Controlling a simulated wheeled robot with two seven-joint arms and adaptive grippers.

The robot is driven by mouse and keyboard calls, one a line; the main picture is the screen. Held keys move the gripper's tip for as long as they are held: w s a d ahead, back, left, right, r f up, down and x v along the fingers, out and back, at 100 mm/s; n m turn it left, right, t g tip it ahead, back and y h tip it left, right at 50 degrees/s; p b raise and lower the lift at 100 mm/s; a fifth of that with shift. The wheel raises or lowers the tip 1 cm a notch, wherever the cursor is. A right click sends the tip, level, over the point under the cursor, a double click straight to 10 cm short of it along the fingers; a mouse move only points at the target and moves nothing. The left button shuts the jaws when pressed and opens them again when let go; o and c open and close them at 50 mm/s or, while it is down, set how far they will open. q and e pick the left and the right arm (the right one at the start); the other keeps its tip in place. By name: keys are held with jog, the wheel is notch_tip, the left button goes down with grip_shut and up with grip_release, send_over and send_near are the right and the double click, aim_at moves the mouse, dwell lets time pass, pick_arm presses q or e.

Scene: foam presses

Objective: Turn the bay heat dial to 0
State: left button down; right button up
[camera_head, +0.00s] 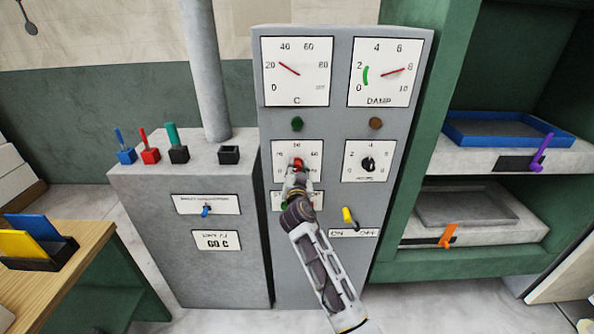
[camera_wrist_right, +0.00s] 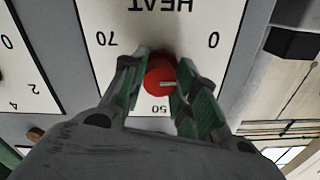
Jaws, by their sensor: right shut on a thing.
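The heat dial is a red knob (camera_head: 297,162) on a white scale plate (camera_head: 282,151) on the grey control panel. In the right wrist view the plate (camera_wrist_right: 190,25) appears upside down, with HEAT, 0, 70 and 50 readable. My right gripper (camera_head: 297,174) reaches the dial from below. In the wrist view its two green-padded fingers are shut on the red knob (camera_wrist_right: 158,76), one on each side. The knob's pale mark points to the right there, below the 0 and above the 50. The fingers hide the scale figures between. My left gripper is not in view.
A second dial with a black knob (camera_head: 368,163) sits right of the heat dial. A yellow switch (camera_head: 349,216) is below. Two gauges are above. A grey cabinet (camera_head: 150,195) with coloured levers stands left, and shelves with a blue tray (camera_head: 500,142) stand right.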

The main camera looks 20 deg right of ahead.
jog(key=shift+n, duration=2.6)
jog(key=o, duration=0.8)
jog(key=shift+o, duration=1.1)
jog(key=shift+s+d, duration=0.1)
jog(key=shift+a, duration=0.3)
jog(key=shift+s+d, duration=0.1)
jog(key=shift+s, duration=0.05)
jog(key=v, duration=1.1)
jog(key=shift+s+a, duration=0.25)
